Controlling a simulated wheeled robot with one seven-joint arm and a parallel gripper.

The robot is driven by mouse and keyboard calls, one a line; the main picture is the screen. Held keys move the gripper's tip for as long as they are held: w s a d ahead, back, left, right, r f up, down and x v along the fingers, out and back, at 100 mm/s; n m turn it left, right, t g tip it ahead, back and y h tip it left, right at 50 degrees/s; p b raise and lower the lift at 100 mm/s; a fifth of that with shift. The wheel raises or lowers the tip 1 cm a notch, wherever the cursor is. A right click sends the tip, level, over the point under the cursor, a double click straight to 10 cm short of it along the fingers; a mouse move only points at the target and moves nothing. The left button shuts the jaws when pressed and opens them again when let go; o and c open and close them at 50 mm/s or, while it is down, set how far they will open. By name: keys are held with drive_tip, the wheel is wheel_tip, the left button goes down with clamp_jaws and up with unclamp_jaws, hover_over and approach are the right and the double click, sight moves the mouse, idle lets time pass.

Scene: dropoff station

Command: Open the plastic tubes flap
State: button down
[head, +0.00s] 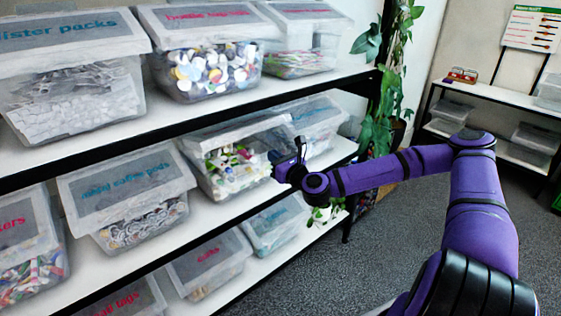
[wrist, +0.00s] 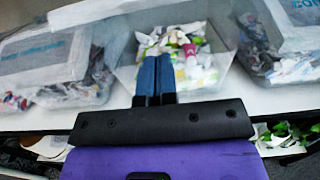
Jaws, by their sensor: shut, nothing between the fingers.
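A clear bin of white, green and pink tube-like pieces (head: 230,170) stands on the middle shelf; it also shows in the wrist view (wrist: 205,75). Its pale lid flap (head: 238,131) is over the top, and I cannot read its label. The front part of the contents is visible below the flap. My gripper (head: 276,158) is at the right front of this bin in the head view. In the wrist view my gripper's blue fingers (wrist: 155,62) are shut together and empty, in front of the bin's contents. I cannot tell whether they touch the bin.
A metal coffee pods bin (head: 128,205) stands to the left, and another lidded bin (head: 312,115) to the right. The upper shelf (head: 190,107) runs above with more bins. A plant (head: 385,100) is at the shelf's right end. Grey floor (head: 380,240) is open to the right.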

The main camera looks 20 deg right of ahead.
sight(259, 130)
drive_tip(key=w+r, duration=0.1)
drive_tip(key=w, duration=0.1)
drive_tip(key=w+a+r, duration=0.1)
drive_tip(key=w, duration=0.1)
drive_tip(key=w+a+r, duration=0.1)
drive_tip(key=w, duration=0.1)
drive_tip(key=shift+w+a+r, duration=0.1)
drive_tip(key=shift+w+r, duration=0.2)
drive_tip(key=shift+w, duration=0.1)
drive_tip(key=shift+w+a+r, duration=0.1)
drive_tip(key=shift+w+r, duration=0.05)
drive_tip(key=shift+r, duration=0.65)
drive_tip(key=shift+w+r, duration=0.1)
drive_tip(key=shift+r, duration=0.65)
drive_tip(key=shift+f, duration=0.15)
